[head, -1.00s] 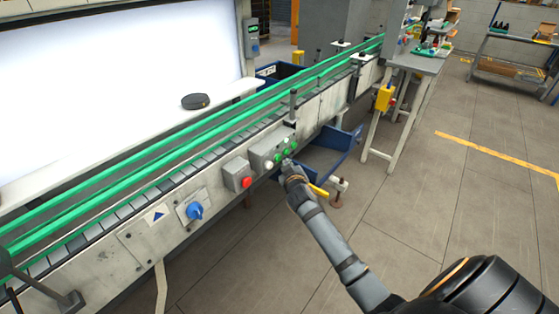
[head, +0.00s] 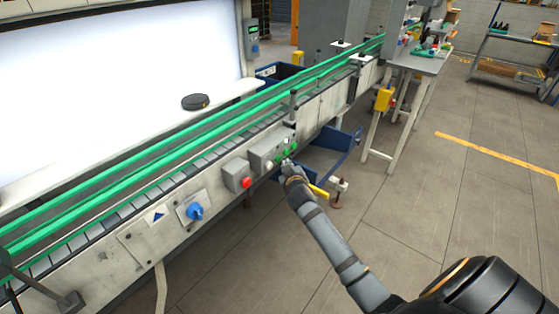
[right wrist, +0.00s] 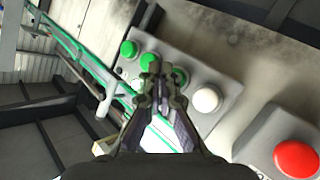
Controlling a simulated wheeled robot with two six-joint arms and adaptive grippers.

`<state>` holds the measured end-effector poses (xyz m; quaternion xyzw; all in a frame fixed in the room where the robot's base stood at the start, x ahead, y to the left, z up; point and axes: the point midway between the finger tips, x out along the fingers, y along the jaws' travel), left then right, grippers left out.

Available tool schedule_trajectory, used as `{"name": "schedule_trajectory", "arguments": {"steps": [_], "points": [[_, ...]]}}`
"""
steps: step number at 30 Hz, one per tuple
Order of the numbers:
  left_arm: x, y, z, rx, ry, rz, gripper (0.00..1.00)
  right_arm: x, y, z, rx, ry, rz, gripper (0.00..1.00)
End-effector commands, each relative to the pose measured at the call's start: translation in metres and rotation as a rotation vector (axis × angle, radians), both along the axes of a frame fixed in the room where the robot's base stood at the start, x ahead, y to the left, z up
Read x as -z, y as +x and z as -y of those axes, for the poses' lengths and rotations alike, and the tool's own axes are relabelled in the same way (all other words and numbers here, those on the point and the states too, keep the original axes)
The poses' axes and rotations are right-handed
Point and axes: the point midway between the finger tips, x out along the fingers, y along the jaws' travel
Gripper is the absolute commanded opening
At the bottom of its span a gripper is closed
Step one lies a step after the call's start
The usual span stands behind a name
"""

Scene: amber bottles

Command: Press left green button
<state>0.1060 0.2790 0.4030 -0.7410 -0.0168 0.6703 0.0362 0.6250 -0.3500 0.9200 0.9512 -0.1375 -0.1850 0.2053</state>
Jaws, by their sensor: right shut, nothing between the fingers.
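A grey control box (head: 257,151) on the conveyor's side carries a row of green buttons with a white button (head: 268,164) at its left end. The left green button (head: 277,157) is beside the white one. In the right wrist view the left green button (right wrist: 181,76) is partly behind the fingers, beside the white button (right wrist: 207,99); another green button (right wrist: 129,49) shows clear at the far end. My right gripper (head: 287,162) is shut and empty, its tips (right wrist: 154,72) in front of the middle of the green row. I cannot tell whether they touch. My left gripper is out of view.
A red button (head: 246,183) on its own box and a blue rotary knob (head: 195,211) sit further left on the conveyor side. A blue bin (head: 338,148) is behind my right gripper, under the conveyor.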

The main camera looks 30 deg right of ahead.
Motion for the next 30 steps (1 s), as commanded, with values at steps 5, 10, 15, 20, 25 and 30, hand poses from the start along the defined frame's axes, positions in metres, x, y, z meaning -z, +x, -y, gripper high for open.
{"name": "schedule_trajectory", "arguments": {"steps": [5,10,15,20,25,30], "points": [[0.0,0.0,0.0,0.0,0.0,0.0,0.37,0.0,0.0001,0.0,0.0,0.0,0.0,0.0],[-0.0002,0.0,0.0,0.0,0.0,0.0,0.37,0.0001,0.0036,-0.0014,0.0,0.0,-0.001,0.0],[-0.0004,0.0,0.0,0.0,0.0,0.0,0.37,-0.0006,0.0081,-0.0034,0.0,0.0,0.0,0.0],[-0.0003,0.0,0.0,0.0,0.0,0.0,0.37,-0.0003,0.0078,-0.0033,0.0,0.0,0.0,0.0],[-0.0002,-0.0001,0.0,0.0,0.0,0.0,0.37,-0.0002,0.0082,-0.0034,0.0,0.0,0.0,0.0],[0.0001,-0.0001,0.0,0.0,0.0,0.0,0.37,0.0,0.0098,-0.0041,0.0,0.0,0.0,0.0]]}}
